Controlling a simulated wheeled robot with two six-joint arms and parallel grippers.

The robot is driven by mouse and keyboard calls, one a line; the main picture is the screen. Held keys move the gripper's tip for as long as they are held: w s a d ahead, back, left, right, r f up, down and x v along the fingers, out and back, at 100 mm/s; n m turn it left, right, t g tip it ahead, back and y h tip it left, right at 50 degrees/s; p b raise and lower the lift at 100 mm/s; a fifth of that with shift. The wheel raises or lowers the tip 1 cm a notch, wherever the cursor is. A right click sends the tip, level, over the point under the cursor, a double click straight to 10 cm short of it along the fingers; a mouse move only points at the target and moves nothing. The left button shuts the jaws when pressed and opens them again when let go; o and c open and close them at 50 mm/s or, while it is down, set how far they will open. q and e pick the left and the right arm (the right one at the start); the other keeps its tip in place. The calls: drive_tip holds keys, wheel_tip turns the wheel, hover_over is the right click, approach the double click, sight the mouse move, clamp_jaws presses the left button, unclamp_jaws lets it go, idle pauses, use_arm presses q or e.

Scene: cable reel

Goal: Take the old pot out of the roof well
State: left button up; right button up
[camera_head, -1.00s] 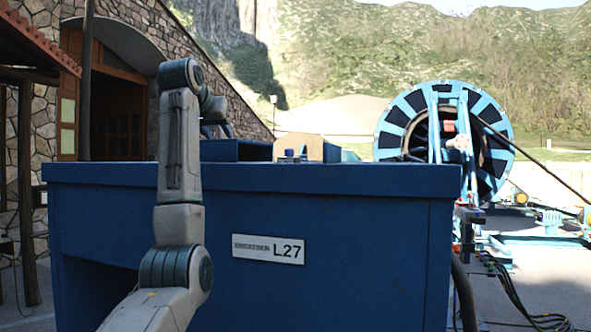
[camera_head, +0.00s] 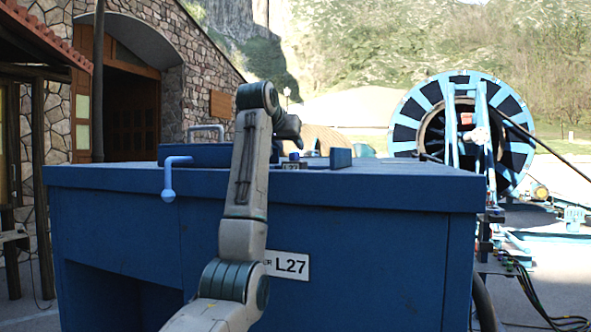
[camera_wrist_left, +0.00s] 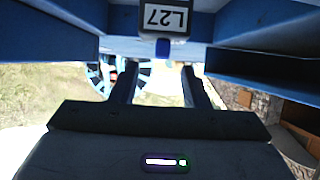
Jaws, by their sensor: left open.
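A small light-grey item labelled L27 (camera_wrist_left: 165,18), likely the pot, shows at the top of the left wrist view with a dark blue cap (camera_wrist_left: 162,47). In the head view a small label (camera_head: 290,165) and blue cap (camera_head: 294,156) show on the blue cabinet's top (camera_head: 380,175), partly behind my arm. My left gripper (camera_wrist_left: 160,68) is open and empty; the cap lies in line with the gap between its fingers. In the head view the gripper (camera_head: 288,126) is above the cabinet top, its fingers not clear. The well's inside is hidden.
A blue bent handle (camera_head: 169,180) stands at the cabinet's front left edge. A raised blue box (camera_head: 205,155) and a small blue block (camera_head: 340,158) flank the label. A cable reel (camera_head: 462,130) stands behind right. A stone building (camera_head: 210,100) is at left.

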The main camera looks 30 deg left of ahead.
sight(294, 163)
use_arm(q)
drive_tip(key=p+x, duration=0.2)
drive_tip(key=x, duration=0.1)
drive_tip(key=shift+w+a+f+p, duration=0.1)
drive_tip(key=shift+w+a+p, duration=0.15)
drive_tip(key=shift+w+p, duration=0.1)
drive_tip(key=shift+w+a+f, duration=0.15)
drive_tip(key=shift+w+f, duration=0.15)
use_arm(e)
drive_tip(key=r, duration=0.2)
drive_tip(key=w+r, duration=0.1)
drive_tip(key=shift+w+r, duration=0.1)
drive_tip(key=shift+r, duration=0.3)
use_arm(q)
drive_tip(key=shift+c, duration=0.4)
clamp_jaws()
